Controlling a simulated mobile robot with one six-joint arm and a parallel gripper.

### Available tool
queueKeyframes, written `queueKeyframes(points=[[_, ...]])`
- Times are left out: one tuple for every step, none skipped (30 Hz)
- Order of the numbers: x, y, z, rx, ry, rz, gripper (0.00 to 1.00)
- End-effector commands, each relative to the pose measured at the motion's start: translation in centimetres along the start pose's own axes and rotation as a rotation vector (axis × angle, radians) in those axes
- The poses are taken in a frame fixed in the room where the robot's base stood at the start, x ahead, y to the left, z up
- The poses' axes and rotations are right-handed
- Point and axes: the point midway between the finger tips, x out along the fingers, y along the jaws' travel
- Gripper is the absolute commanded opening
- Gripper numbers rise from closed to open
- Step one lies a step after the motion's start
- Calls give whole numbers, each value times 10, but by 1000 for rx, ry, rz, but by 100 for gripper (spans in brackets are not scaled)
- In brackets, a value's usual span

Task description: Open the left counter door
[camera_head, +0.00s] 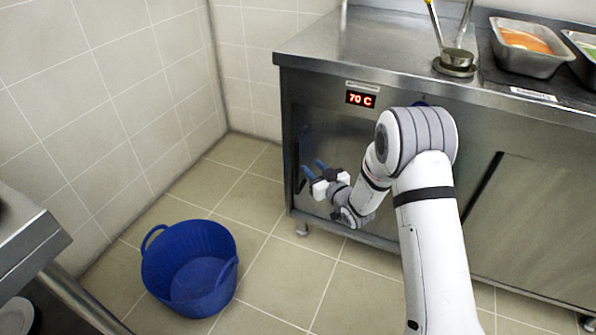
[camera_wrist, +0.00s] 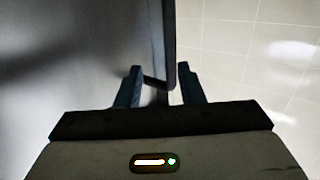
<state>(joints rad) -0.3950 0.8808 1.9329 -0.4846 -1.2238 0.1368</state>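The left counter door (camera_head: 345,140) is a grey metal panel under the worktop, beneath a red "70 C" display. It looks shut. Its dark vertical handle (camera_head: 302,150) is near the door's left edge. My gripper (camera_head: 314,169) is at the handle's lower part, with its blue fingers pointing toward the door. In the wrist view, the fingers of my gripper (camera_wrist: 160,88) are apart, and the lower end of the dark handle (camera_wrist: 170,50) shows between them. Gaps show beside the handle, so the fingers do not look closed on it. My arm hides part of the door's right side.
A blue basket (camera_head: 190,265) stands on the tiled floor left of the counter. A tiled wall (camera_head: 100,90) is at the left. Food trays (camera_head: 528,45) and a ladle rest (camera_head: 455,62) are on the worktop. Floor in front of the door is clear.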

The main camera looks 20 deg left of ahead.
Motion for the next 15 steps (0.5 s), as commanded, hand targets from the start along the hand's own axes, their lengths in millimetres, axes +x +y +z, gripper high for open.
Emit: queueKeyframes(points=[[3, -7, 16, 5, 20, -19, 35], [4, -10, 19, 8, 32, -28, 35], [6, -13, 22, 10, 42, -36, 35], [7, -14, 23, 11, 49, -41, 35], [9, -16, 24, 11, 53, -45, 35], [13, -17, 24, 12, 57, -48, 35], [16, -17, 24, 11, 59, -49, 35], [20, -18, 23, 12, 59, -49, 35], [26, -18, 23, 12, 58, -49, 35], [31, -18, 22, 12, 59, -49, 35], [36, -19, 22, 12, 58, -49, 35], [43, -20, 22, 11, 59, -49, 35], [48, -20, 22, 11, 58, -50, 35], [53, -21, 22, 11, 58, -50, 35], [59, -21, 21, 12, 58, -50, 35]])
